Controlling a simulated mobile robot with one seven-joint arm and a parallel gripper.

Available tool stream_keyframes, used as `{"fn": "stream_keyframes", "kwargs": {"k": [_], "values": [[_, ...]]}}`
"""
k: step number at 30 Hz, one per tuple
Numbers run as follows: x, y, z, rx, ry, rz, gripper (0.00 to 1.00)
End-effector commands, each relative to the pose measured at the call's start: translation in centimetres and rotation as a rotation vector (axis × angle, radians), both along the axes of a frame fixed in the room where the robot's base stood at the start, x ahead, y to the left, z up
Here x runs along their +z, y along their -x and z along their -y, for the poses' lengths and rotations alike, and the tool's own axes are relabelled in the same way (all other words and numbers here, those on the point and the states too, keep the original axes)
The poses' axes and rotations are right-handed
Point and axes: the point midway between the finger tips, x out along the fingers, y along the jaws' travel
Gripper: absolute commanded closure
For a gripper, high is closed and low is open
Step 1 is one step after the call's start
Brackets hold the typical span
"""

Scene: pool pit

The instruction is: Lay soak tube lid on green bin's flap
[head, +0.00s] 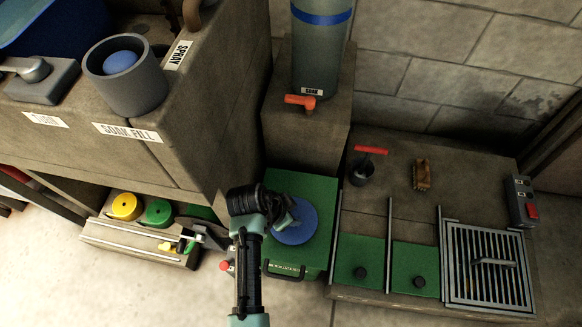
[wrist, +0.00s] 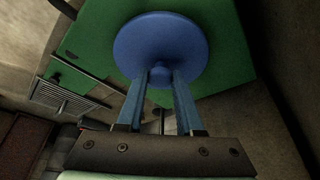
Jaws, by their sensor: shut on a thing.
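The soak tube lid is a round blue disc with a small knob. It shows in the head view (head: 293,222) and fills the upper middle of the wrist view (wrist: 160,42). My gripper (wrist: 160,80) is shut on the lid's knob, with one finger on each side. The green bin's flap (head: 262,183) is the square green top below the tube, and the lid is over its middle to right part. In the wrist view the green flap (wrist: 225,72) shows behind the lid. I cannot tell whether the lid touches the flap. My gripper partly hides the lid in the head view.
The grey soak tube (head: 320,60) with a blue band and orange tap (head: 300,101) stands behind the bin. A grey cup with a blue ball (head: 122,85) sits upper left.

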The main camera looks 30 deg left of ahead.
Motion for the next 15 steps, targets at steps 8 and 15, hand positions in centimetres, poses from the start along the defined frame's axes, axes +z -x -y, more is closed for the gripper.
{"fn": "stream_keyframes", "kwargs": {"k": [8,15], "values": [[-0.17,-0.02,0.0,0.0,0.0,0.0,0.57],[-0.16,-0.01,0.01,0.0,0.0,0.0,0.34]]}}
